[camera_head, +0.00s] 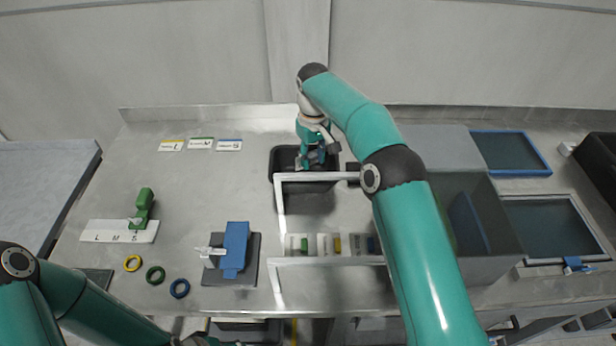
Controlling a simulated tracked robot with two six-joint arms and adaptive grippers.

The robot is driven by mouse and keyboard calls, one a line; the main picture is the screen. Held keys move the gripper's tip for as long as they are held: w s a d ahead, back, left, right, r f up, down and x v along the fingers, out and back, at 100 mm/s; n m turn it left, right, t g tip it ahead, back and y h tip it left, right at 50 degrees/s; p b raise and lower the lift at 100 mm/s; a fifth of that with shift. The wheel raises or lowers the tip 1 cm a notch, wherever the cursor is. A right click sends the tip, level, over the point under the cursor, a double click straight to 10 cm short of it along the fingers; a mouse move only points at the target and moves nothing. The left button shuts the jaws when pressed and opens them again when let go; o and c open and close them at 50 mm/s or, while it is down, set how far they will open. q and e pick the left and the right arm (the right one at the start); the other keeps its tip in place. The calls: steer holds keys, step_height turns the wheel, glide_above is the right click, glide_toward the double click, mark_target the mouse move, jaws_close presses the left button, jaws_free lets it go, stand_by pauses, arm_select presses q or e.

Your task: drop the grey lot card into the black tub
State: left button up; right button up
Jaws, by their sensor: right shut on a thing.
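The black tub (281,160) stands at the back middle of the steel table. My right gripper (309,163) reaches down over the tub, within its outline in the head view. It is shut on a small grey thing that I take for the grey lot card; the fingers and wrist hide most of it. I cannot tell how far it is above the tub floor. My left arm comes in at the bottom left, and its gripper is largely cut off at the bottom edge, so its jaws cannot be read.
A white rail frame (318,177) stands just in front of the tub. A blue block on a dark plate (215,274), coloured rings (154,275) and a green tool on a white L-M-S board (95,233) are left of it. A grey box (488,265) stands right.

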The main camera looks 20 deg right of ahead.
steer(key=o, duration=0.9)
steer(key=shift+o, duration=0.2)
